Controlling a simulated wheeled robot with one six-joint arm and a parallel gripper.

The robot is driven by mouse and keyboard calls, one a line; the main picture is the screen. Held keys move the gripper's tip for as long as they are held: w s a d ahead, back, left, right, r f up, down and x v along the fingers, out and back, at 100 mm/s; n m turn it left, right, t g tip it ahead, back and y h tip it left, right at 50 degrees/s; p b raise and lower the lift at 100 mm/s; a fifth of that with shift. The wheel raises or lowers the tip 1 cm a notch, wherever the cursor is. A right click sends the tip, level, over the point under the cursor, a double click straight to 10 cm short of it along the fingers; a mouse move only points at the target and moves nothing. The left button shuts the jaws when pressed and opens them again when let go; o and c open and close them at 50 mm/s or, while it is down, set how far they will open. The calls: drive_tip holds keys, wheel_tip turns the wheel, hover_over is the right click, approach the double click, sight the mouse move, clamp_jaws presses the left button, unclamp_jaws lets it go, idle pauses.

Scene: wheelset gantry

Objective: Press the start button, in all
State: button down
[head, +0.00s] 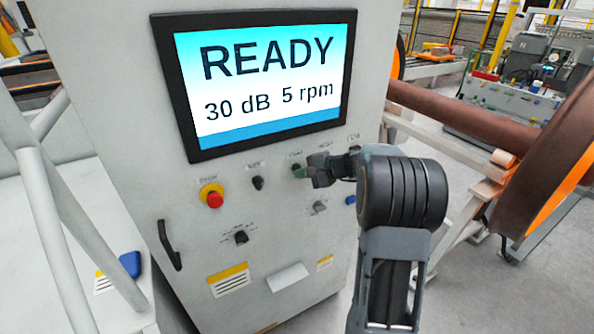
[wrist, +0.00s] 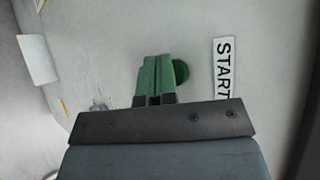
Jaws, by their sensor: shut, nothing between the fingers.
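The green start button (head: 298,171) is on the front of the grey cabinet, below the screen. In the wrist view the round green button (wrist: 181,72) shows just right of my fingertips and partly behind them, with a white START label (wrist: 222,67) to its right. My gripper (head: 312,172) is shut and empty, its green-tipped fingers (wrist: 157,77) pointing at the panel. It is very close to the button and covers part of it. I cannot tell whether the fingers touch it. The screen (head: 264,80) reads READY, 30 dB, 5 rpm.
A red emergency stop on a yellow base (head: 212,196) and a black knob (head: 258,183) are left of the button. Another knob (head: 320,207) and a blue button (head: 350,200) sit lower right. A black door handle (head: 168,245) sticks out at left. A large wheelset (head: 545,150) stands at right.

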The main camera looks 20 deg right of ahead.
drive_tip(key=shift+w, duration=0.15)
idle(0.5)
drive_tip(key=shift+s+b, duration=0.5)
drive_tip(key=shift+s, duration=0.35)
drive_tip(key=shift+s+d+b, duration=0.2)
drive_tip(key=shift+s+b, duration=0.3)
drive_tip(key=shift+s, duration=0.75)
drive_tip(key=shift+s+d+b, duration=0.15)
drive_tip(key=shift+s+b, duration=0.35)
drive_tip(key=shift+s, duration=0.75)
